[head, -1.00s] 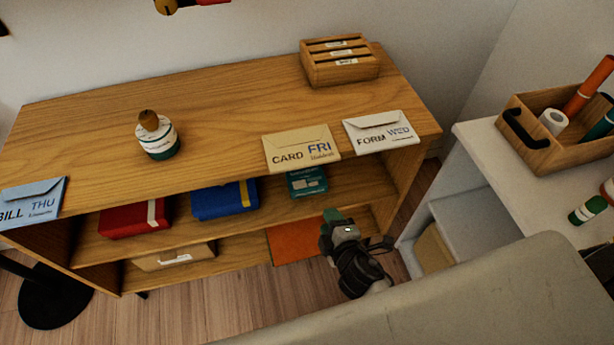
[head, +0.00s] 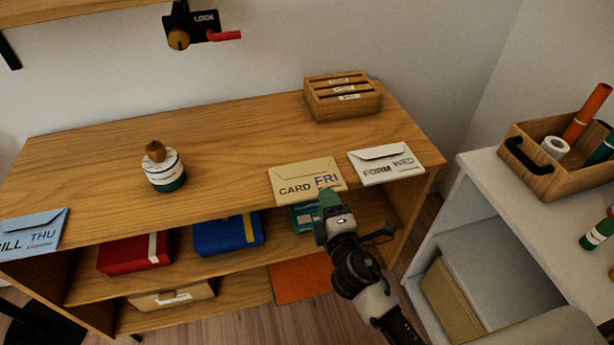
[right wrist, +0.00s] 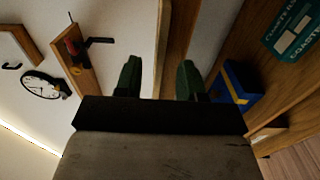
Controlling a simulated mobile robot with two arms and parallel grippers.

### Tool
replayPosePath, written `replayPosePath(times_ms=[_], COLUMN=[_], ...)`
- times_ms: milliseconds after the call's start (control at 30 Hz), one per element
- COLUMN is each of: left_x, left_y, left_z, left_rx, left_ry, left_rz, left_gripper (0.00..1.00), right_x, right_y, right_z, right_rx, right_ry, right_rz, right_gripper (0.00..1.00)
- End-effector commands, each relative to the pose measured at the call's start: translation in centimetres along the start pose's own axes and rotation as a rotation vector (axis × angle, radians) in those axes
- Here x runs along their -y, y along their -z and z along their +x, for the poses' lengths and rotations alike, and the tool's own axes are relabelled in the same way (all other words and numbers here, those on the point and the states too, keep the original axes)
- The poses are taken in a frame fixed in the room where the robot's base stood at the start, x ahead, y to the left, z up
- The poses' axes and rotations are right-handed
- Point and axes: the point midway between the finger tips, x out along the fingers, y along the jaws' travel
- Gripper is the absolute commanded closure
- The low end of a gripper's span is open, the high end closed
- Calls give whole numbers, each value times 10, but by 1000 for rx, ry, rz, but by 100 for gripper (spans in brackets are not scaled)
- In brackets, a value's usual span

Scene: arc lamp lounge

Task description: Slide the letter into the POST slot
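A tan envelope marked CARD FRI (head: 300,183) lies flat at the table's front edge. A white envelope marked FORM WED (head: 385,163) lies to its right, and a blue one marked BILL THU (head: 32,232) at the far left. A wooden box with several labelled slots (head: 335,106) stands at the back right; its labels are too small to read. My right gripper (head: 328,200) is at the tan envelope's front edge. In the right wrist view its green fingers (right wrist: 160,78) are apart, with a thin pale edge showing between them. My left gripper is not in view.
A round bottle-like container (head: 164,170) stands on the tabletop (head: 240,145). Red (head: 135,253) and blue (head: 228,235) boxes sit on the shelf below. A white side unit (head: 510,210) with a wooden caddy (head: 545,160) stands right. The tabletop's middle is clear.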

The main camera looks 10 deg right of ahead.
Motion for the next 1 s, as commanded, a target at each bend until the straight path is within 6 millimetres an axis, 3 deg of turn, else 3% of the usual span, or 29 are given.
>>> replayPosePath(times_ms=[200,433,700,1000], left_x=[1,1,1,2], left_y=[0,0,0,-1], left_z=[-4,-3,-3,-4], left_rx=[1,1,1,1], left_ry=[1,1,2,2], left_rz=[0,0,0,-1], left_gripper=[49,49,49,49], right_x=[-1,0,0,-1], right_y=[1,1,1,1], right_z=[24,25,25,25], right_rx=[-1,-1,0,0], right_ry=[0,1,1,0], right_rz=[2,2,2,2], right_gripper=[61,61,100,100])
